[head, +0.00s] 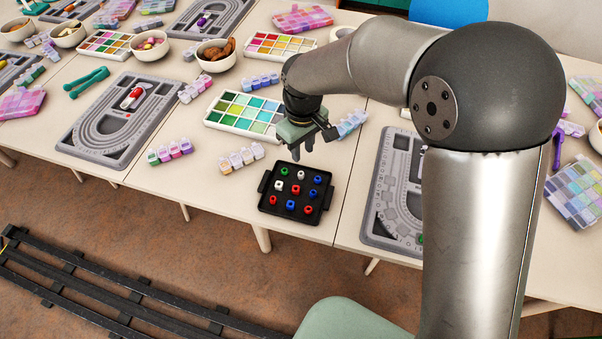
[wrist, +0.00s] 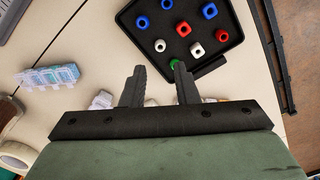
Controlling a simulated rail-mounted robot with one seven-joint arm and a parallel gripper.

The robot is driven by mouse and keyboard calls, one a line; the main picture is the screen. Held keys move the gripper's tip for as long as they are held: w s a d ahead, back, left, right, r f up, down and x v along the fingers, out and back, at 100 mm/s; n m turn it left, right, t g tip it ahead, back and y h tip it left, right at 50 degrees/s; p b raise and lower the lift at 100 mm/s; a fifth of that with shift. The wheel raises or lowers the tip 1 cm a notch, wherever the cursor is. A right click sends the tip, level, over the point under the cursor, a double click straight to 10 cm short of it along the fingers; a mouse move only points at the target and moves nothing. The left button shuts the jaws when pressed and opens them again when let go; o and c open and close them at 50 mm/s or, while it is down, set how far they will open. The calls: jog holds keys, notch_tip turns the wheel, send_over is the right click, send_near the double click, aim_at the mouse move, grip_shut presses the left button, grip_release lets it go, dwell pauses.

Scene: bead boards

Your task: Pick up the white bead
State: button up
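Two white beads stand on a black tray (head: 262,205). One white bead (head: 301,174) is in the back row between a green bead and a blue bead. The other white bead (head: 279,185) is at the left of the middle row. In the wrist view, one white bead (wrist: 160,45) shows just past the fingertips and the other (wrist: 197,48) is to its right. My gripper (head: 302,155) is above the tray's back edge. Its fingers (wrist: 158,67) are apart with nothing between them, so it is open.
The tray also holds a green bead (head: 284,170), several red beads (head: 295,189) and several blue beads (head: 313,194), closely spaced. A palette of green paints (head: 215,117) and small lidded boxes (head: 241,157) lie nearby. A grey bead board (head: 380,205) is to the right.

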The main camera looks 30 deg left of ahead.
send_over(303, 174)
notch_tip(303, 174, down, 5)
jog(key=shift+r, duration=0.1)
jog(key=shift+a+f+p, duration=0.15)
jog(key=shift+f+p, duration=0.15)
jog(key=shift+f, duration=1.1)
jog(key=shift+a+f+p, duration=0.15)
jog(key=shift+f+p, duration=0.15)
jog(key=shift+f, duration=1.05)
grip_shut()
